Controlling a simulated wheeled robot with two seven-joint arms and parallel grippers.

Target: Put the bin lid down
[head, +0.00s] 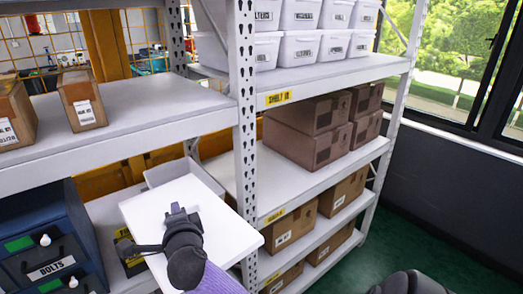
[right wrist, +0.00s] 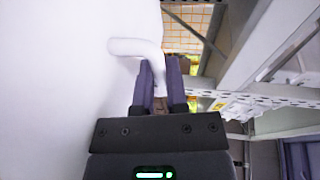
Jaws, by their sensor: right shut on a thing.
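The white bin lid (head: 146,212) is in the head view, a flat tilted panel in front of the left shelves. My right gripper (head: 177,208) is in front of it and is shut on its handle. In the right wrist view the lid (right wrist: 60,90) fills the left side, and its curved white handle (right wrist: 130,47) runs between the fingers of my right gripper (right wrist: 160,70). A white open-topped bin (head: 164,172) shows partly behind the lid; the lid hides the rest of it. I cannot tell whether the lid touches anything. My left gripper is not in view.
A white shelf upright (head: 246,130) stands right of the lid. Blue drawers marked BOLTS (head: 52,268) are at lower left. Cardboard boxes (head: 308,130) and white bins (head: 300,48) fill the right shelves. The left shelf (head: 150,108) has free room beside two boxes.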

